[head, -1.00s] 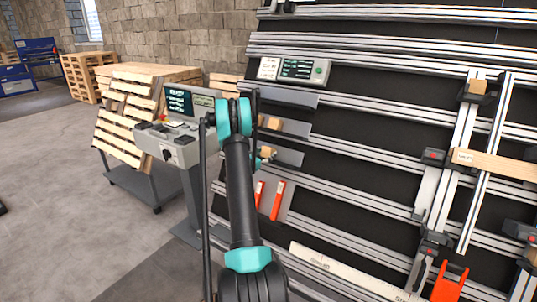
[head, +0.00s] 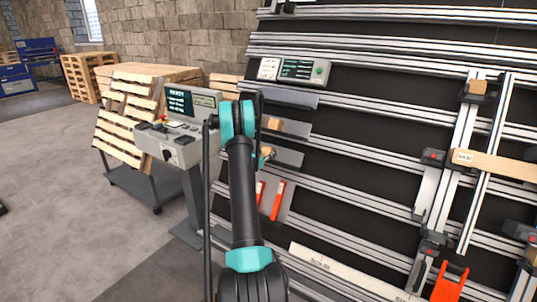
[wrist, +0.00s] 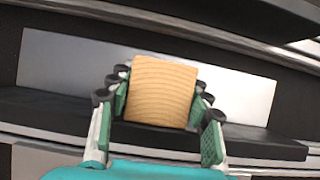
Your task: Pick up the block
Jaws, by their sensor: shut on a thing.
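In the wrist view, a light wooden block (wrist: 164,98) with visible grain sits between the fingers of my gripper (wrist: 160,85). The green finger pads stand along its left and right sides, and the gripper is shut on it. In the head view, the held block (head: 266,151) shows as a small tan piece just right of my arm, in front of the lower grey shelf (head: 290,157). My arm hides most of the gripper there. I cannot tell whether the block still touches the shelf.
Another wooden block (head: 275,125) sits on the shelf just above. Orange-red bars (head: 278,200) stand on the rack below. A control console (head: 188,125) stands close left of my arm, with a pallet cart (head: 135,180) beyond. Open floor (head: 60,190) lies at the left.

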